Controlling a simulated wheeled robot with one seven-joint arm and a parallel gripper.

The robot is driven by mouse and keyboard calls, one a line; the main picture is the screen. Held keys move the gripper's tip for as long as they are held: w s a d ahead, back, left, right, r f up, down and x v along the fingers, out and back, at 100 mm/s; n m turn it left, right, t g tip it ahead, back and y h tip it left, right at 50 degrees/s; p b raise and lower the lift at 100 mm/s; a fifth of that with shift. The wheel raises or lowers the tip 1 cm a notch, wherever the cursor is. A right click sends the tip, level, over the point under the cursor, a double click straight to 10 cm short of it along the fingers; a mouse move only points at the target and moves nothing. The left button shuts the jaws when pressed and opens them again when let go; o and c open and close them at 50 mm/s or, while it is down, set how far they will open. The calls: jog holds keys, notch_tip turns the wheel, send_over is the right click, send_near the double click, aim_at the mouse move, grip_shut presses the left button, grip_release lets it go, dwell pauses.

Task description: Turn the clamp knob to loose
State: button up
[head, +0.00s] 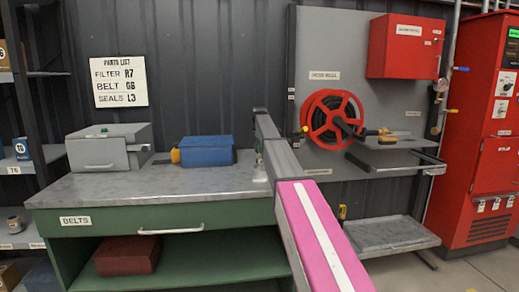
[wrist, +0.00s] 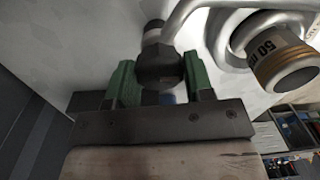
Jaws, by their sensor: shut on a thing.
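The clamp knob (wrist: 158,68) is dark and faceted. It shows in the wrist view at the upper middle, with a light metallic end above it. My gripper (wrist: 160,82) has two green fingers, one on each side of the knob, and is shut on it. The palm bar hides what is below. In the head view, my arm hides most of the gripper and the knob cannot be made out.
In the wrist view, a pale curved hose (wrist: 221,36) and a coupling marked 50 (wrist: 285,66) lie close on the right. In the head view, a workbench (head: 130,187) holds a grey box (head: 104,150) and a blue box (head: 207,151). A red hose reel (head: 331,117) hangs right of my arm.

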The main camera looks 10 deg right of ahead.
jog(key=o, duration=0.9)
jog(key=r, duration=1)
jog(key=shift+w+r, duration=0.3)
jog(key=shift+r, duration=0.1)
